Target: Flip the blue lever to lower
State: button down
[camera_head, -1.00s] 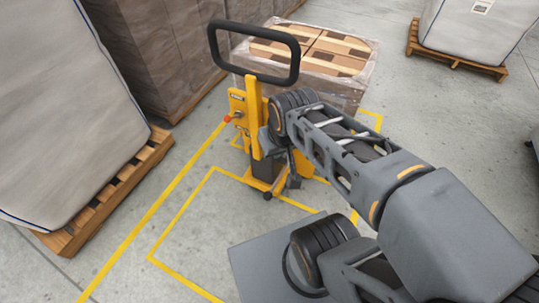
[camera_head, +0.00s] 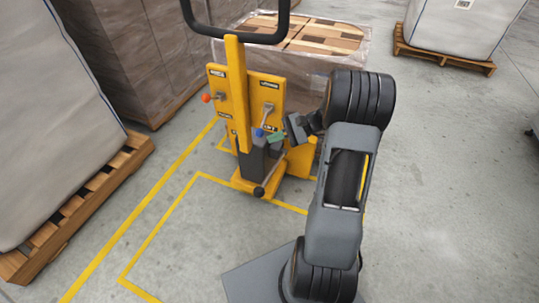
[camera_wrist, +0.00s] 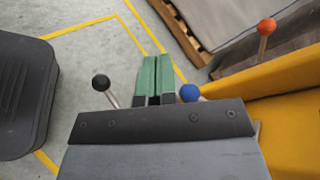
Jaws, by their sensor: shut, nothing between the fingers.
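The blue lever's round knob (camera_head: 260,132) shows low on the front of the yellow lift truck (camera_head: 240,95). The knob also shows in the wrist view (camera_wrist: 190,92), close to the right side of my fingers; its shaft is mostly hidden there. My gripper (camera_head: 277,138) has green fingertips and is just right of the blue knob in the head view. In the wrist view my gripper (camera_wrist: 155,72) is shut with its fingers side by side and empty. I cannot tell whether it touches the knob.
A black-knobbed lever (camera_head: 259,191) is lower on the truck, and an orange knob (camera_head: 206,97) is at its upper left. A black handle loop (camera_head: 238,36) rises above. A wrapped pallet load (camera_head: 310,45) stands behind. Open floor (camera_head: 450,170) lies to the right.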

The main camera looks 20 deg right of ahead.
jog(key=w+d+f+m+t+y+b, duration=0.2)
jog(key=d+f+m+t+b, duration=0.3)
jog(key=d+f+t, duration=0.4)
jog(key=d+f, duration=0.4)
jog(key=shift+m+t+b, duration=0.3)
jog(key=shift+m+b, duration=0.05)
jog(key=shift+m, duration=0.05)
jog(key=shift+w, duration=0.1)
jog(key=b, duration=0.2)
send_near(262, 125)
jog(key=w+a+f, duration=0.3)
jog(key=a, duration=0.2)
jog(key=shift+w+a+r+b, duration=0.15)
jog(key=shift+a+r+b, duration=0.15)
jog(key=shift+r, duration=0.15)
